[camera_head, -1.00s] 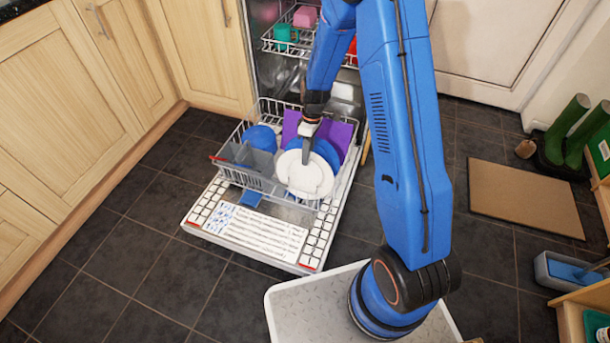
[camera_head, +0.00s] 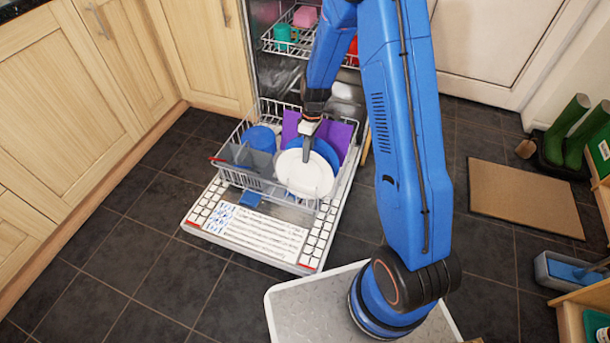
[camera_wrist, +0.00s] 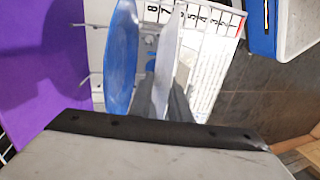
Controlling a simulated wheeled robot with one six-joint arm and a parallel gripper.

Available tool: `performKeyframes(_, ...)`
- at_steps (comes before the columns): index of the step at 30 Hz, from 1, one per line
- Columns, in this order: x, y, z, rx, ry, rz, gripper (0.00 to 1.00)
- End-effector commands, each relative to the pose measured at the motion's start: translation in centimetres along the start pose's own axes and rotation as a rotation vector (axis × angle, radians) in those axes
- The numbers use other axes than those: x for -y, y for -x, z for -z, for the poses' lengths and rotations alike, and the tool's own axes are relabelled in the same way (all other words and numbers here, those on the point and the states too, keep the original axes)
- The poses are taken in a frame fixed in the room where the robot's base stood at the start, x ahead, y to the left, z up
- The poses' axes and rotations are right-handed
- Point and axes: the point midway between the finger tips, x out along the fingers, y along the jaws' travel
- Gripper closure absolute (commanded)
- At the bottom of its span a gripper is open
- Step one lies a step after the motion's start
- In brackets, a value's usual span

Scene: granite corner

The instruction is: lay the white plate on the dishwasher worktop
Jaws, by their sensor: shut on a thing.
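The white plate (camera_head: 304,175) leans on edge in the front right part of the dishwasher's lower rack (camera_head: 250,184). It shows edge-on in the wrist view (camera_wrist: 166,70). My gripper (camera_head: 307,154) points down at the plate's upper rim and is shut on it. A blue plate (camera_head: 327,154) stands just behind it, and it also shows beside the white plate in the wrist view (camera_wrist: 122,55). The fingertips are partly hidden in both views. The dishwasher worktop is not in the head view as far as I can tell.
Purple boards (camera_head: 337,136) stand at the rack's back right, and a blue bowl (camera_head: 260,138) at its left. A grey cutlery basket (camera_head: 247,158) fills the front left. The open dishwasher door (camera_head: 262,236) lies below. Wooden cupboards (camera_head: 70,85) border the left.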

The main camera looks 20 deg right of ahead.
Motion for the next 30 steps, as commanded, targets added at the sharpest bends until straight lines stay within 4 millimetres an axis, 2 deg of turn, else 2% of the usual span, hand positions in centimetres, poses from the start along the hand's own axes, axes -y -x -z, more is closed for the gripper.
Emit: performKeyframes(30,0.0,4.1,0.0,-0.001,0.0,-0.001,1.0)
